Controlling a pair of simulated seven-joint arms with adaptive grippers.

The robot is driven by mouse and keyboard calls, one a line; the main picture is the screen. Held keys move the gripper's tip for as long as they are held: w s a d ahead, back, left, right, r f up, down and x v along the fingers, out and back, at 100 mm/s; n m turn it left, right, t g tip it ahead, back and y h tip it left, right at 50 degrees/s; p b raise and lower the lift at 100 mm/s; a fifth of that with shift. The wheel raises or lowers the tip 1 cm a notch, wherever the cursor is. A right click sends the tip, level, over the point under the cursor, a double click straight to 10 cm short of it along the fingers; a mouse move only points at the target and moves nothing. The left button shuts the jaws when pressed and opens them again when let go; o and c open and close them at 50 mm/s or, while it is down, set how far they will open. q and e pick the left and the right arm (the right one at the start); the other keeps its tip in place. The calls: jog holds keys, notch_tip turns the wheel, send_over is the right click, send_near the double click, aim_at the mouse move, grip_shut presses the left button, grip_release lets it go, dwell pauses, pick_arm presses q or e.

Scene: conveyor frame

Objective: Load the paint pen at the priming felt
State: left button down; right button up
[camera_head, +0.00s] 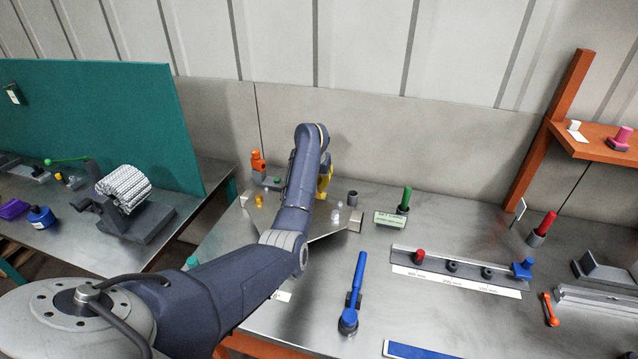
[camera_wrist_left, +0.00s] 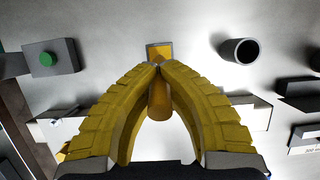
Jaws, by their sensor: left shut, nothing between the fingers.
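My left gripper (camera_wrist_left: 157,68) has yellow fingers, with their tips together in the left wrist view. In the head view its yellow finger (camera_head: 325,182) shows only partly behind my dark arm. An orange-yellow cylinder (camera_wrist_left: 160,100) shows through the gap between the fingers; it is not held, and its ends are hidden. A small dark-rimmed pad with an orange-yellow face (camera_wrist_left: 159,50) lies just beyond the fingertips. I cannot tell for sure whether these are the paint pen and the priming felt. My right gripper is in neither view.
A grey open cup (camera_head: 352,198) stands right of the gripper; it also shows in the left wrist view (camera_wrist_left: 240,50). A clear bottle (camera_head: 337,213) and a green-topped holder (camera_head: 404,200) stand nearby. A blue-handled tool (camera_head: 356,285) lies nearer, and a rail (camera_head: 455,268) is to the right.

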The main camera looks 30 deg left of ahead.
pick_arm(q)
jog(key=shift+f, duration=0.55)
dwell(1.1)
jog(key=shift+r, duration=0.1)
jog(key=shift+r, duration=3.45)
